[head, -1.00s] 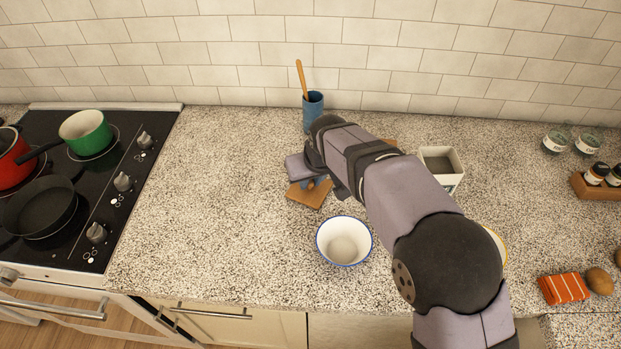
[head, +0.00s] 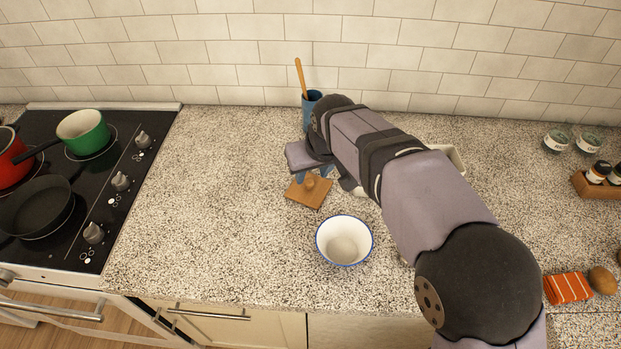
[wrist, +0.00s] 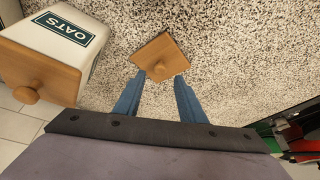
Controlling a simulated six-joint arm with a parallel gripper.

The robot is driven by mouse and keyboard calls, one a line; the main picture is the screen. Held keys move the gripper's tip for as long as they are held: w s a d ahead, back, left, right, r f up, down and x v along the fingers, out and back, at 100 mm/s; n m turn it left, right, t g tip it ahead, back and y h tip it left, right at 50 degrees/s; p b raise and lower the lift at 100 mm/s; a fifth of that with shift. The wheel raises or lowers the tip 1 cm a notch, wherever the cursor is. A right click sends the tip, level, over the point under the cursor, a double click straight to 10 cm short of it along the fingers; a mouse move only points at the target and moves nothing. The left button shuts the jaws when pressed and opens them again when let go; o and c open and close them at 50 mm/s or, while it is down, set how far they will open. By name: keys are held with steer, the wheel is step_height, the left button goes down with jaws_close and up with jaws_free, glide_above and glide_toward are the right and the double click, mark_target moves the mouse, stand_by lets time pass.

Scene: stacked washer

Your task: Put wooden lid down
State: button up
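The square wooden lid (head: 308,192) with a round knob lies on the speckled counter, behind and left of the white bowl. It also shows beyond my fingertips in the wrist view (wrist: 155,50). My gripper (wrist: 158,82) is open, its two blue fingers spread wider than the knob and apart from it. In the head view my gripper (head: 318,172) is just behind the lid, partly hidden by my own arm. An open white canister (head: 458,158) is mostly hidden behind my arm.
A white OATS canister (wrist: 52,42) with its own wooden lid stands to the left in the wrist view. A blue-rimmed bowl (head: 344,241) stands in front of the lid. A blue utensil cup (head: 312,108) is behind. The counter left of the lid is clear.

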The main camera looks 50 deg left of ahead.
steer(key=v, duration=0.7)
steer(key=shift+b, duration=0.45)
steer(key=w+d+f+m+h+p, duration=0.1)
steer(key=w+d+m, duration=0.2)
steer(key=w+d, duration=0.35)
steer(key=w+d+f+m+p, duration=0.1)
steer(key=w+d+m, duration=0.15)
steer(key=d, duration=0.65)
steer(key=d+f+m, duration=0.2)
steer(key=d+m, duration=0.1)
steer(key=d, duration=0.5)
steer(key=s+d+f+m+g, duration=0.1)
steer(key=d+f+m, duration=0.1)
steer(key=d, duration=0.6)
steer(key=s+d+f+m, duration=0.1)
steer(key=d+m, duration=0.3)
steer(key=d, duration=0.5)
steer(key=shift+d+f+h+p, duration=0.1)
steer(key=shift+f+h+p, duration=0.25)
steer(key=shift+f, duration=0.3)
steer(key=s+d+f+h+b, duration=0.1)
steer(key=s+d+f, duration=0.1)
steer(key=s+d, duration=0.2)
steer(key=s+d+f+n+h, duration=0.1)
steer(key=s+d+f, duration=0.2)
steer(key=d, duration=0.4)
steer(key=shift+s+d+f+g+b, duration=0.2)
steer(key=shift+s+f+g+b, duration=0.05)
steer(key=shift+s+g+b, duration=0.15)
